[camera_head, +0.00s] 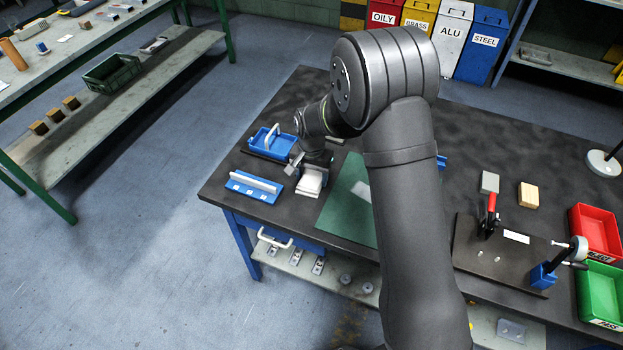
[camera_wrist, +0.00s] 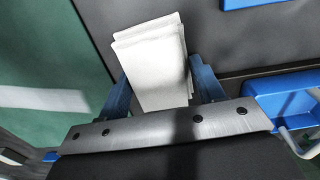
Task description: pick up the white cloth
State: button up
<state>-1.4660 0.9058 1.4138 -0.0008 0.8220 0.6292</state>
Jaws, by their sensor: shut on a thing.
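The white cloth (camera_head: 310,182) looks like a folded or layered pad near the left end of the dark workbench (camera_head: 350,140). In the wrist view the cloth (camera_wrist: 152,62) fills the space between the two blue fingers of my gripper (camera_wrist: 163,86), with its layers slightly offset. My gripper (camera_head: 304,170) is shut on the cloth; the arm hides part of the gripper in the head view. I cannot tell whether the cloth touches the bench or is just clear of it.
A blue block with a light bar (camera_head: 253,187) stands left of the cloth, and a blue tray with a white handle (camera_head: 270,142) lies behind it. A green mat (camera_head: 337,207) lies to the right. A clamp fixture (camera_head: 489,216) and red and green bins (camera_head: 600,292) are farther right.

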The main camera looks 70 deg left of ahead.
aim_at(316, 177)
jog(key=shift+r, duration=0.5)
jog(key=r, duration=0.2)
jog(key=w+r, duration=0.1)
jog(key=shift+d+r, duration=0.3)
jog(key=shift+r, duration=0.1)
jog(key=w+d+r, duration=0.6)
jog(key=w, duration=0.2)
jog(key=shift+d, duration=0.35)
